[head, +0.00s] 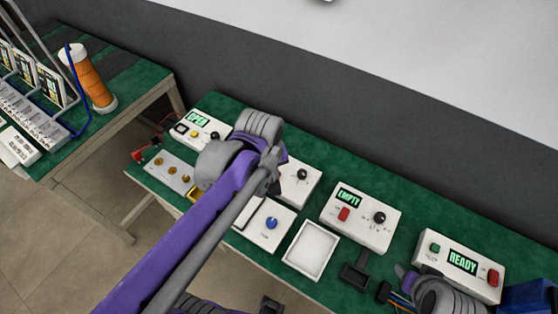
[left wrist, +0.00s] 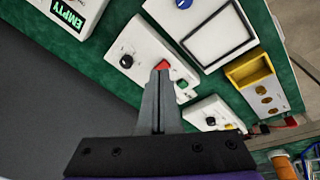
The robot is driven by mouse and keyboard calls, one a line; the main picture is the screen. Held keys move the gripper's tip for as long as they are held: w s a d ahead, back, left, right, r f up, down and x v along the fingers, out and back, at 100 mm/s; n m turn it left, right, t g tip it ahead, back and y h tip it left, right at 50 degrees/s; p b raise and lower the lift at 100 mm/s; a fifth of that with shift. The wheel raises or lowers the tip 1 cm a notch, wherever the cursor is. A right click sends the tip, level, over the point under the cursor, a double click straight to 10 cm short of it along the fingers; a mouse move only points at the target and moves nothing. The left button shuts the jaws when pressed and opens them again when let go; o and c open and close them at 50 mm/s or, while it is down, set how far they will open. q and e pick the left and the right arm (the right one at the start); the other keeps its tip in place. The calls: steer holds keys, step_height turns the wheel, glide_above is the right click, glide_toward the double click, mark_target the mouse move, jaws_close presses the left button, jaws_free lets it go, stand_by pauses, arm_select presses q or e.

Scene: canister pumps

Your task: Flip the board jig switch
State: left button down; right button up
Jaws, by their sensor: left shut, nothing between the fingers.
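A white control box (left wrist: 150,60) with a black knob, a red rocker switch (left wrist: 161,65) and a partly covered green display lies under my left gripper (left wrist: 161,74). The left gripper is shut and empty, its fingertips overlapping the near edge of the red switch in the left wrist view. I cannot tell whether they touch it. In the head view, my left arm hides most of this box (head: 303,178), leaving its black knob side visible, and hides the left fingertips. No readable label tells me that this is the board jig.
Along the green bench stand an EMPTY box (head: 362,208), a READY box (head: 480,262), an OPEN box (head: 210,137), a white tray (head: 293,262) and a blue-knob panel (head: 258,238). A yellow holder (left wrist: 247,68) sits by a brass-socket panel. An orange cylinder (head: 90,80) stands on the left bench.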

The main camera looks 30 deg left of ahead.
arm_select(q)
steer(key=w+a+r+n+g+p, duration=0.1)
steer(key=w+a+r+n+g, duration=0.1)
steer(key=w+n, duration=0.6)
steer(key=shift+w+a, duration=0.15)
steer(key=shift+a, duration=0.7)
arm_select(e)
steer(key=shift+w+r, duration=0.8)
steer(key=shift+r, duration=0.05)
arm_select(q)
steer(key=shift+r, duration=0.1)
step_height(320, 180, down, 14)
steer(key=shift+w+b, duration=0.15)
steer(key=shift+b, duration=0.25)
arm_select(e)
steer(key=shift+s+f, duration=0.25)
steer(key=shift+f, duration=0.25)
